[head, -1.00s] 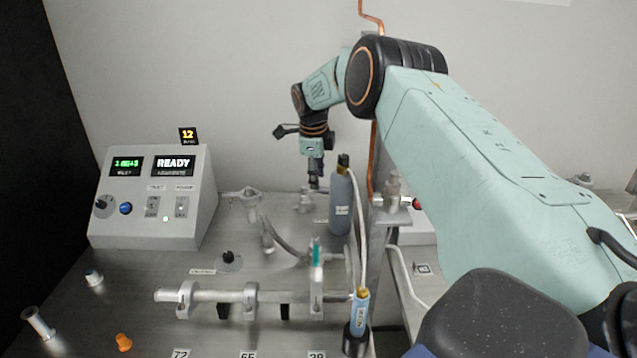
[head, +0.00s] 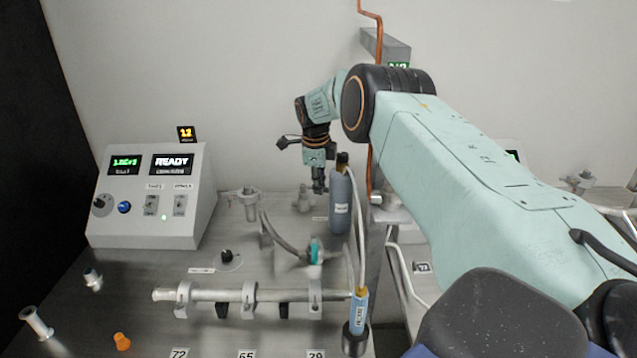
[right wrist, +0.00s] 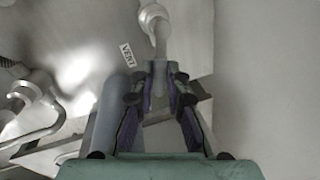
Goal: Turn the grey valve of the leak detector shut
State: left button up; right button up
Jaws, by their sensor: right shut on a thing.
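My right gripper (head: 319,188) points down behind the dark grey bottle (head: 341,200), above the bench. In the right wrist view its fingers (right wrist: 160,72) are shut on a narrow grey part, which looks like the handle of the grey valve (right wrist: 160,35). The valve's round silver end lies beyond the fingertips, beside the VENT label (right wrist: 127,55). In the head view a silver fitting (head: 304,199) shows just left of the gripper. The leak detector (head: 150,205) is the light grey box at left, with a READY screen. My left gripper is not in view.
A silver tube (head: 212,295) lies in clamps along the bench front. A hose with a teal-ringed end (head: 315,250) lies behind it. An orange cap (head: 122,341) is at front left. A copper pipe and a grey post stand right of the bottle.

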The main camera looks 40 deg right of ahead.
jog(key=shift+w+a+r, duration=0.15)
jog(key=shift+r, duration=0.05)
grip_shut()
jog(key=shift+d, duration=0.2)
jog(key=shift+a, duration=0.1)
jog(key=shift+r, duration=0.1)
